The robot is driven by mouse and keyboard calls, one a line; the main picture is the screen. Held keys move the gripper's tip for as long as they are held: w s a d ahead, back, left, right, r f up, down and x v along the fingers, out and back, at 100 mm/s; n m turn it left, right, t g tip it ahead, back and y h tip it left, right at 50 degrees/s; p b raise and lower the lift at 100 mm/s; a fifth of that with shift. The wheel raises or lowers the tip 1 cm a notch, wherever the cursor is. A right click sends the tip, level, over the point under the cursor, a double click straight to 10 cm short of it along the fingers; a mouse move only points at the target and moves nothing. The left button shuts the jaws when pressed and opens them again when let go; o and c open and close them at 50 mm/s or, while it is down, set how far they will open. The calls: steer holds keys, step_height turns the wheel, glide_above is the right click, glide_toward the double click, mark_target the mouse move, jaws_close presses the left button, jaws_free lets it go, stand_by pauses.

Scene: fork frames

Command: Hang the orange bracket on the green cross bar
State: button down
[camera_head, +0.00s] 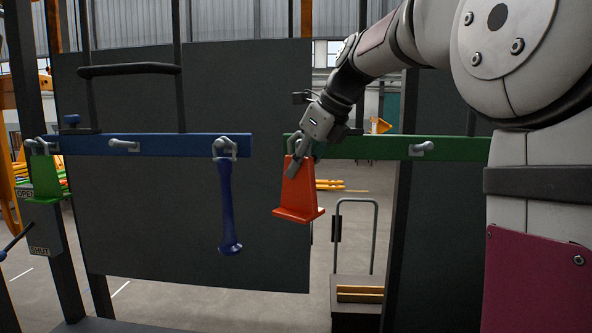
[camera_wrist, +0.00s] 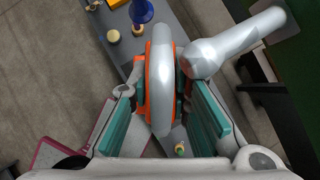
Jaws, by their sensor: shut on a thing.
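The orange bracket (camera_head: 298,188) hangs upright in my gripper (camera_head: 304,158), in front of the left end of the green cross bar (camera_head: 375,148). In the wrist view my gripper's teal fingers (camera_wrist: 163,120) are closed on both sides of the bracket, whose orange edge (camera_wrist: 148,75) shows around a grey ring. A grey hook (camera_wrist: 235,42) reaches in from the upper right, its rounded end close beside the ring. I cannot tell whether they touch or whether the ring is around the hook. In the head view my gripper hides this spot.
A blue bar (camera_head: 185,145) on the left carries a hanging dark blue piece (camera_head: 227,205) and a green piece (camera_head: 46,180) near its far left. Another grey hook (camera_head: 422,148) on the green bar is empty. A dark panel (camera_head: 150,230) stands behind the blue bar.

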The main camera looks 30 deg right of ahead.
steer(key=shift+w+d+f+b, duration=0.1)
steer(key=shift+w+d+b, duration=0.45)
steer(key=shift+w, duration=0.3)
steer(key=shift+w+d+b, duration=0.4)
steer(key=shift+w+d, duration=0.15)
steer(key=shift+w, duration=0.3)
steer(key=shift+w+d+f, duration=0.3)
steer(key=shift+w+f, duration=0.1)
steer(key=c, duration=1.4)
jaws_free()
steer(key=shift+w+f, duration=0.1)
steer(key=shift+f, duration=0.1)
